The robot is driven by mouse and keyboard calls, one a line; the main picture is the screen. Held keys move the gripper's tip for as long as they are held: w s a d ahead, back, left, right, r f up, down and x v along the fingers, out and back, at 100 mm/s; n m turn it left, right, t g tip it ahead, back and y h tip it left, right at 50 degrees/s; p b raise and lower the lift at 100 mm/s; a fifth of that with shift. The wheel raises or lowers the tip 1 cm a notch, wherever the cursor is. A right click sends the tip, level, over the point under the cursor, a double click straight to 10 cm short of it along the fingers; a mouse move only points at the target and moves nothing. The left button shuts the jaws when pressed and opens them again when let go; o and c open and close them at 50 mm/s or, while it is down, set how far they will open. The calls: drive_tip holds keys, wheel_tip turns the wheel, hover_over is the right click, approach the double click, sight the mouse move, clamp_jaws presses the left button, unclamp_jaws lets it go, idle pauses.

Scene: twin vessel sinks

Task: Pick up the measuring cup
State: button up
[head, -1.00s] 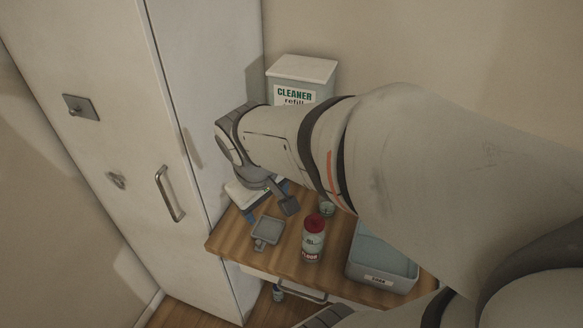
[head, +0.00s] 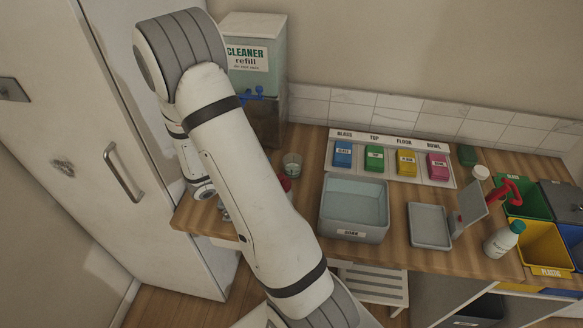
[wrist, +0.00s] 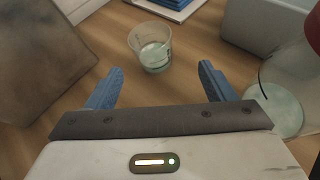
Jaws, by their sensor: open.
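The measuring cup (wrist: 150,50) is a small clear cup with markings and pale contents at the bottom. It stands upright on the wooden counter in the wrist view, just beyond my fingertips. A clear cup that looks like it (head: 292,165) shows in the head view, left of the grey tub. My gripper (wrist: 160,68) is open and empty, its two blue fingers spread low over the counter, with the cup ahead of the gap between them. Nothing is between the fingers. In the head view my arm hides most of the gripper.
A clear container (wrist: 283,108) with a red part above stands close to my right finger. A brown block (wrist: 42,55) is at the left. A grey tub (head: 352,208), the cleaner dispenser (head: 252,60) and a labelled sponge tray (head: 392,170) surround the cup.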

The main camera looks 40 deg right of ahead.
sight(293, 167)
drive_tip(key=shift+w+d+f+n+h, duration=0.1)
drive_tip(key=shift+d+f+n+h, duration=0.15)
drive_tip(key=shift+f, duration=0.3)
drive_tip(key=shift+w+d+f+n+h, duration=0.1)
drive_tip(key=shift+d+f+n, duration=0.05)
drive_tip(key=shift+f+n, duration=0.3)
drive_tip(key=shift+d+f, duration=0.2)
drive_tip(key=shift+f, duration=0.05)
drive_tip(key=shift+t, duration=0.3)
drive_tip(key=x, duration=0.2)
drive_tip(key=p+x, duration=0.1)
drive_tip(key=x, duration=0.2)
drive_tip(key=p+x, duration=0.1)
drive_tip(key=x, duration=0.1)
drive_tip(key=shift+w+d+r, duration=0.1)
drive_tip(key=shift+d+r, duration=0.2)
drive_tip(key=shift+d, duration=0.05)
drive_tip(key=shift+c, duration=0.4)
drive_tip(key=c, duration=1)
drive_tip(key=shift+r, duration=0.1)
